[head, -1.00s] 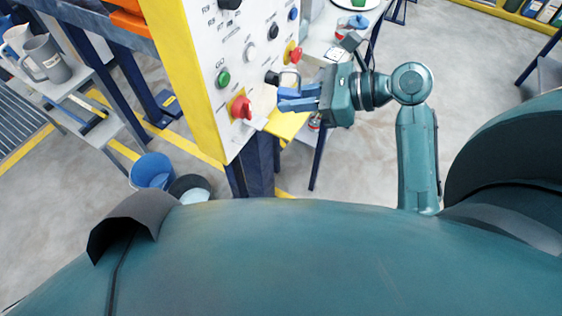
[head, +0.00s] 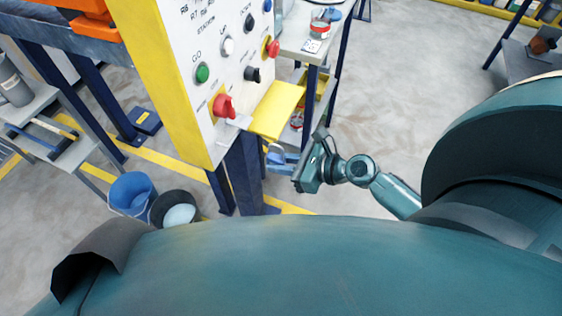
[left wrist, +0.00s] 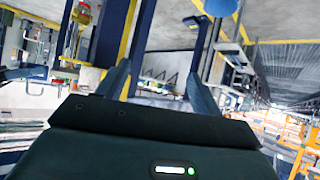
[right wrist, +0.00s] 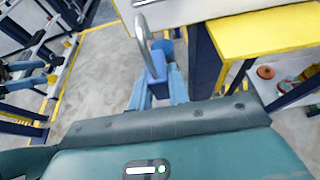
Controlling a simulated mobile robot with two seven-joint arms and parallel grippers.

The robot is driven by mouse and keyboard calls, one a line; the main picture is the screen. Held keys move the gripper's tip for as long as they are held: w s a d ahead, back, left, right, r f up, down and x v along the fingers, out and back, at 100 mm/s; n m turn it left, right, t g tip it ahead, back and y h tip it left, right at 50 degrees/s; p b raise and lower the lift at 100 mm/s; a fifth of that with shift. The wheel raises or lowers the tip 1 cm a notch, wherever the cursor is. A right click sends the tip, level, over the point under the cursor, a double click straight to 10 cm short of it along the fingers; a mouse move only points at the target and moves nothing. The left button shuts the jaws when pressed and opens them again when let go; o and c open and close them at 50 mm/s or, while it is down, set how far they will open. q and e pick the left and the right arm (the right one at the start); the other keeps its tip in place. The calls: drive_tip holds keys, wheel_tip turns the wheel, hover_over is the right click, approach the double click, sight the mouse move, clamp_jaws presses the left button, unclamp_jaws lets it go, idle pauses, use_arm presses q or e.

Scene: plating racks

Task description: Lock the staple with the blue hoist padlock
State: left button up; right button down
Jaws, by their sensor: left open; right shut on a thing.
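The blue padlock (right wrist: 156,68) is upright between the fingers of my right gripper (right wrist: 158,92) in the right wrist view, with its grey shackle (right wrist: 142,38) pointing up. In the head view my right gripper (head: 281,160) is below the yellow shelf, right of the panel's post, and the padlock is hard to make out there. A small pale metal plate (head: 238,122) sticks out beside the red switch (head: 223,106) on the panel; I cannot tell whether it is the staple. My left gripper (left wrist: 158,82) is open and empty in the left wrist view.
The white control panel (head: 210,130) has several knobs and a yellow side. A blue bucket (head: 132,194) and a black bucket (head: 162,208) stand on the floor at left.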

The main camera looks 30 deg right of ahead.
drive_tip(key=shift+r+p, duration=0.15)
drive_tip(key=shift+p, duration=0.25)
drive_tip(key=shift+w+a, duration=0.2)
drive_tip(key=shift+w, duration=0.1)
drive_tip(key=shift+w+a+p, duration=0.4)
drive_tip(key=shift+w+p, duration=0.1)
drive_tip(key=shift+w+a, duration=0.25)
drive_tip(key=shift+w, duration=0.1)
drive_tip(key=x, duration=0.2)
drive_tip(key=r+p+x, duration=0.1)
drive_tip(key=x, duration=0.2)
drive_tip(key=p+x, duration=0.1)
drive_tip(key=x, duration=0.2)
drive_tip(key=shift+w+a+r, duration=0.3)
drive_tip(key=shift+r, duration=0.05)
use_arm(q)
drive_tip(key=shift+a+r+b, duration=0.15)
drive_tip(key=shift+a+b, duration=0.25)
drive_tip(key=shift+b, duration=0.65)
use_arm(e)
drive_tip(key=shift+w+d+f, duration=0.35)
drive_tip(key=shift+w+d, duration=0.25)
drive_tip(key=shift+d, duration=0.2)
drive_tip(key=shift+w+d+f, duration=0.35)
drive_tip(key=shift+w+d, duration=0.25)
drive_tip(key=shift+d, duration=0.2)
